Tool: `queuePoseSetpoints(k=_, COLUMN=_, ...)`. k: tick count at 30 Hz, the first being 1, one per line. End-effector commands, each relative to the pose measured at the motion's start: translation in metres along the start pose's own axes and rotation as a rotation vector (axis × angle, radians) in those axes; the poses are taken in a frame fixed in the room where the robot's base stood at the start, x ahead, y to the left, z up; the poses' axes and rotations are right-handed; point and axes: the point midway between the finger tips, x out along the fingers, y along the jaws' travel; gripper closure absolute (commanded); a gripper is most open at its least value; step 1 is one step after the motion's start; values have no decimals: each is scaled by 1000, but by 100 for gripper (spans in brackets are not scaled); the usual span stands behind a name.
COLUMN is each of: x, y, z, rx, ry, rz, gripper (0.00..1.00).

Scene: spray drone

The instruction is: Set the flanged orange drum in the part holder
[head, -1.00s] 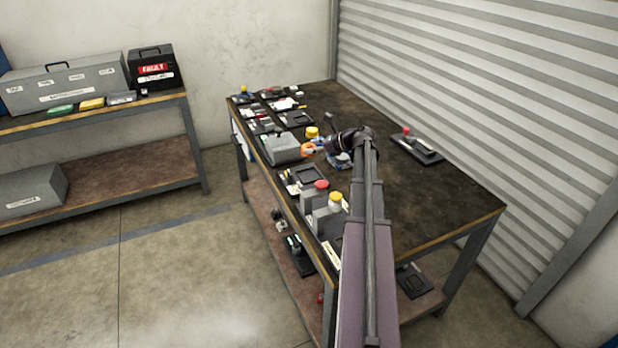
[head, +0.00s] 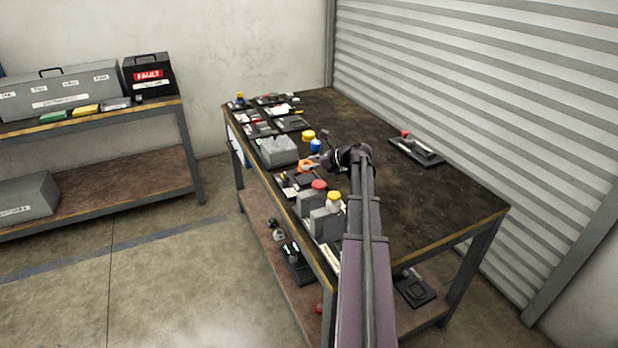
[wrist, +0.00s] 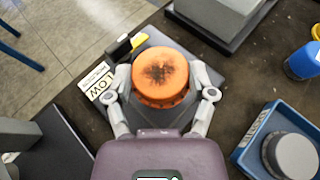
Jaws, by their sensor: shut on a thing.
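The orange drum (wrist: 160,72) is between the two fingers of my gripper (wrist: 163,88) in the wrist view, its round, dark-stained top facing the camera. My gripper is shut on it. In the head view the drum (head: 306,165) shows small at the end of my arm, near the table's left edge. Below it in the wrist view is a dark flat plate (wrist: 112,108) with a "LOW" label, which looks like the part holder. The drum and gripper hide the plate's middle, so I cannot tell whether the drum touches it.
A grey box (head: 278,150) stands just beyond the drum. A blue tray (wrist: 243,150) holding a grey round part lies to the right in the wrist view, with a blue can (wrist: 303,62) above. The table's right side is mostly clear.

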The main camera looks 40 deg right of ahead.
Motion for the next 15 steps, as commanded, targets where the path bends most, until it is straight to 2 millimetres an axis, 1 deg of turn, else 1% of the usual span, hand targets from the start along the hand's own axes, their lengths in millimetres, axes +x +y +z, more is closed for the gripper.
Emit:
queuePoseSetpoints(k=10, x=0, y=0, z=0, rx=0, ry=0, rz=0, gripper=76)
queuePoseSetpoints(k=15, x=3, y=0, z=-6, rx=0, ry=0, rz=0, gripper=76)
